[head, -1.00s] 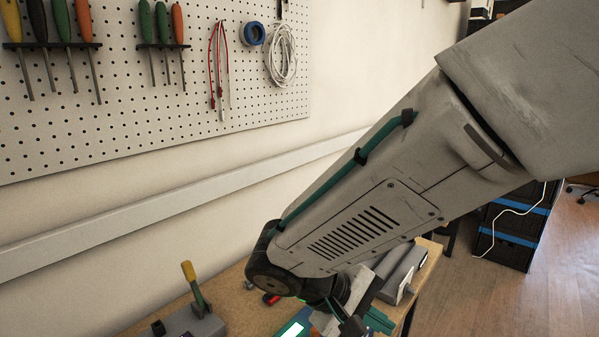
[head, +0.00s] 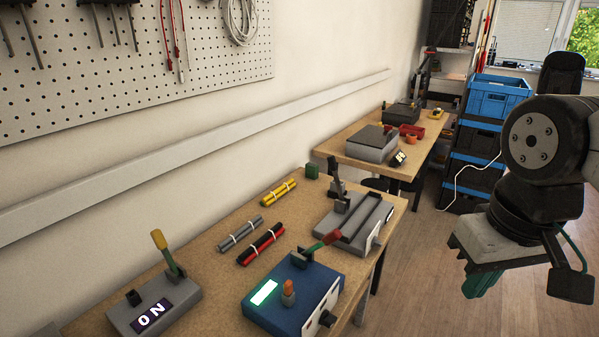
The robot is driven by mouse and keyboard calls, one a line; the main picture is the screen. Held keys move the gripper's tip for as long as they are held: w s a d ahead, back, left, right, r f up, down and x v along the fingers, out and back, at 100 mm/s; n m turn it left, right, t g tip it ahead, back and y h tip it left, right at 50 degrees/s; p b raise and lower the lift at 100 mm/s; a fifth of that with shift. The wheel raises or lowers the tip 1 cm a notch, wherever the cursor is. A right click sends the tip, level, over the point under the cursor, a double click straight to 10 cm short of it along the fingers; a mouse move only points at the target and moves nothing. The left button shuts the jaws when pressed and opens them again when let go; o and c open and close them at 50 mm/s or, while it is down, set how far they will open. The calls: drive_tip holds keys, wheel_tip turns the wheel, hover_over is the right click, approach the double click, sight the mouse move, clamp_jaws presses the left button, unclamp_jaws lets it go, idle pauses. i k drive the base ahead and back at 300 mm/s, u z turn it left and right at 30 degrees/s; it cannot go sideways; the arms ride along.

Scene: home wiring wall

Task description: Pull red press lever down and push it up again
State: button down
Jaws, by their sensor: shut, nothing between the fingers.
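The red-handled lever (head: 328,239) sits on top of a blue box (head: 262,309) on the near workbench. It leans up and to the right from a green stem. The box has a lit green-white screen and an orange knob. My gripper (head: 480,284) hangs at the right side of the head view, over the floor beyond the bench's right edge. Its green fingers are shut and empty, well apart from the lever. Part of the gripper's wrist and arm runs off the right edge.
A grey box with a yellow-tipped lever (head: 160,241) and an "ON" display stands at left. A grey press with a black lever (head: 335,178) stands behind the blue box. Yellow, grey and red-black cable bundles (head: 261,244) lie between. Blue crates (head: 497,97) stand behind; floor at right is free.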

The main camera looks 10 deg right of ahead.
sight(335, 235)
drive_tip(key=u, duration=1.35)
drive_tip(key=k, duration=0.55)
drive_tip(key=z, duration=0.35)
